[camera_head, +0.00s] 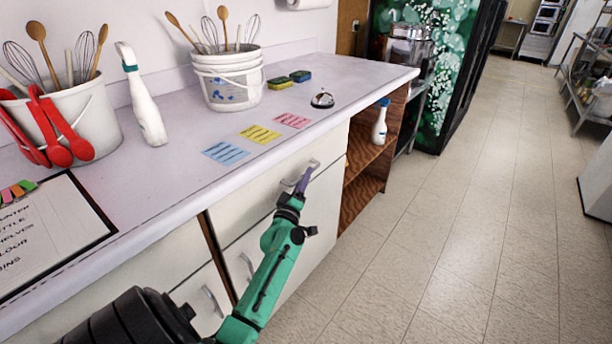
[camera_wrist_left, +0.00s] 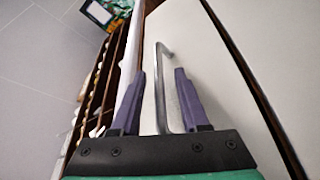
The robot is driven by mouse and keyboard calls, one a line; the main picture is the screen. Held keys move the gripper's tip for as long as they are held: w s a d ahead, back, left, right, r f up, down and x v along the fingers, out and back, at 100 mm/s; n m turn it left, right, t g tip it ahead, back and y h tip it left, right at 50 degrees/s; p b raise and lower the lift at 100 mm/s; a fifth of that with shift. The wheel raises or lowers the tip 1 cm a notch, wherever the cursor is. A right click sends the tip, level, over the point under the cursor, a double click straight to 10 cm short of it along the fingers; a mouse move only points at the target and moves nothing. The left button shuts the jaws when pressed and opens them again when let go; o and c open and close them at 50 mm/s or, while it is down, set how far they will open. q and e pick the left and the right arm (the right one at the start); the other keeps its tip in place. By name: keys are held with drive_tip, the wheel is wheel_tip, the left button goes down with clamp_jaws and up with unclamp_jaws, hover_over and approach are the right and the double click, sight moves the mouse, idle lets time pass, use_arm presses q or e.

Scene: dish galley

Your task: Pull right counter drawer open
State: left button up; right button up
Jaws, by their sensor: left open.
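The right counter drawer (camera_head: 262,192) has a white front just under the countertop and looks shut. A gap shows on each side of the bar. The drawer front (camera_wrist_left: 215,70) fills the right of that view. My right gripper is not in view.
The countertop (camera_head: 330,75) holds white buckets of utensils (camera_head: 228,80), a spray bottle (camera_head: 145,105), sticky notes (camera_head: 260,134) and a bell (camera_head: 322,99). Open wooden shelves (camera_head: 362,190) stand right of the drawer. The tiled floor (camera_head: 450,220) to the right is clear.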

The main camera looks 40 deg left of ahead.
use_arm(q)
drive_tip(key=shift+x, duration=0.75)
clamp_jaws()
idle(0.9)
